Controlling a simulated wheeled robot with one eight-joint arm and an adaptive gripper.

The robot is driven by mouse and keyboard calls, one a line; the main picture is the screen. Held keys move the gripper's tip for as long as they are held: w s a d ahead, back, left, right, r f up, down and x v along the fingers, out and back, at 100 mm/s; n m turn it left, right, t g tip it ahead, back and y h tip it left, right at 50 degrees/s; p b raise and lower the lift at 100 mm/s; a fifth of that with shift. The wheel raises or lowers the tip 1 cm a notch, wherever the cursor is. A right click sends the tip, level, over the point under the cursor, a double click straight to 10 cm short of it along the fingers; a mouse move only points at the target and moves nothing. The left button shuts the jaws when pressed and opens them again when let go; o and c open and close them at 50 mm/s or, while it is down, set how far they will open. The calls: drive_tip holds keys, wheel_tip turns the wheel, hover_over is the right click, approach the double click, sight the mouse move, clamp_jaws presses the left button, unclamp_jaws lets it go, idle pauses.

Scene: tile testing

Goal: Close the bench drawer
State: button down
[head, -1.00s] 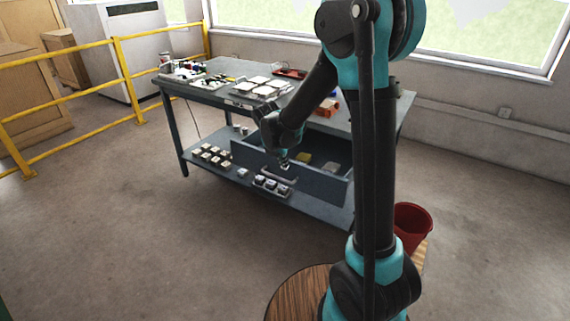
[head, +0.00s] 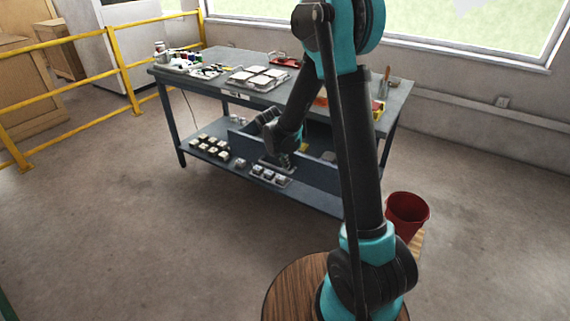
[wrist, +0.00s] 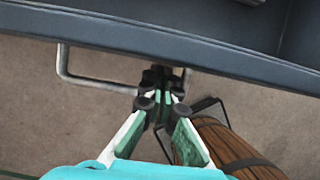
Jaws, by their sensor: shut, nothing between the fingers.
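The bench (head: 330,95) is a grey-blue table with a lower shelf. Its drawer (head: 240,146) stands open toward me, with a dark blue-grey front panel. In the wrist view the drawer front (wrist: 130,35) crosses the top of the picture, and a pale bar handle (wrist: 75,77) sticks out from it. My gripper (head: 284,161) is at the drawer front near the middle. In the wrist view my gripper (wrist: 163,78) is shut and empty, its tips overlapping the handle's right part. I cannot tell whether they touch it. My arm hides part of the drawer.
Several pale switch-like pieces (head: 210,148) stand on the lower shelf (head: 215,162). Trays and small parts (head: 260,76) lie on the bench top. A red bin (head: 407,212) stands at the right. A yellow railing (head: 120,60) runs at the left. The front floor is clear.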

hover_over(317, 143)
drive_tip(key=shift+s+a, duration=0.2)
drive_tip(key=shift+w+d+r, duration=0.1)
drive_tip(key=shift+w+d, duration=0.1)
drive_tip(key=shift+w, duration=0.05)
idle(0.3)
